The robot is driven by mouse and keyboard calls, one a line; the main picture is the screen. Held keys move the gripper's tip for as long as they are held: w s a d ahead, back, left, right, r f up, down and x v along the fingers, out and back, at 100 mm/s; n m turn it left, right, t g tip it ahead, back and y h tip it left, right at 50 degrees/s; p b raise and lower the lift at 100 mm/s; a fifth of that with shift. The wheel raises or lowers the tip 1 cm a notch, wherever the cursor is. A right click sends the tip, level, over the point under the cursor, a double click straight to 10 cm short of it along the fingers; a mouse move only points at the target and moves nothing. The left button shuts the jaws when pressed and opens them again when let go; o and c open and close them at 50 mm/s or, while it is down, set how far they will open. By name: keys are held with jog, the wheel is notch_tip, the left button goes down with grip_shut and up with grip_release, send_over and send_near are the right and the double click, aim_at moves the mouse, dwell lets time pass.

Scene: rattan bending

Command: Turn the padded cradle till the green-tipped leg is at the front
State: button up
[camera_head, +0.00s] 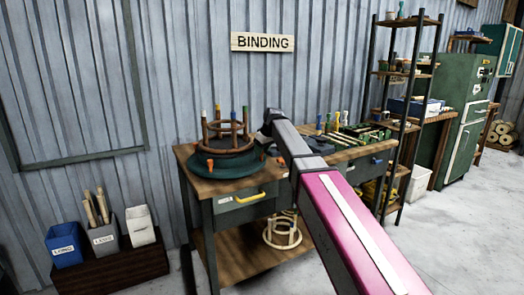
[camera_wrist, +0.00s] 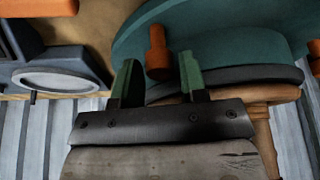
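The padded cradle (camera_head: 232,183) is a dark green round pad on the left workbench. A wooden stool frame (camera_head: 228,149) rests on it, legs up, with small coloured tips. In the wrist view, the cradle (camera_wrist: 220,50) is close, and an orange peg (camera_wrist: 158,50) stands between the fingertips of my gripper (camera_wrist: 160,75), with gaps on both sides. My gripper is open. In the head view my arm hides its fingers.
The workbench (camera_head: 202,187) has a yellow-handled drawer, and a round rattan frame (camera_head: 282,232) sits on its lower shelf. Tools (camera_head: 345,132) lie on the bench to the right. A tall shelf rack (camera_head: 410,75) stands beyond. Labelled bins (camera_head: 65,245) stand at the lower left.

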grip_shut()
jog(key=shift+s, duration=0.15)
